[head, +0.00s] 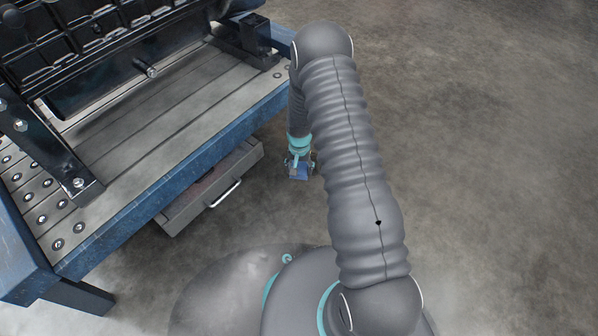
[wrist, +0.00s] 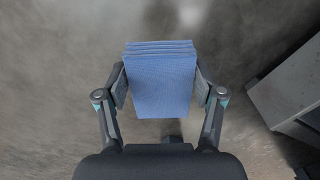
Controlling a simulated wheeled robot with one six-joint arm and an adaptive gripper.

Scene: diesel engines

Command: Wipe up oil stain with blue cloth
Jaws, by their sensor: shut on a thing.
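The blue cloth (wrist: 160,85) is a folded, layered block between the two fingers of my gripper (wrist: 160,92) in the wrist view. Both finger pads press on its left and right sides, so my gripper is shut on it. In the head view the blue cloth (head: 299,173) shows small below my gripper (head: 299,163), to the right of the bench and above the concrete floor. I cannot tell how high it is above the floor. No oil stain can be made out clearly; the floor beyond the cloth in the wrist view has uneven dark and light patches.
A blue-edged workbench (head: 190,150) carrying a dark engine stands at the left. A grey drawer (head: 210,188) with a metal handle sits under it, close to my gripper. A grey box-like unit (wrist: 290,85) shows at the right in the wrist view. The floor (head: 490,170) to the right is clear.

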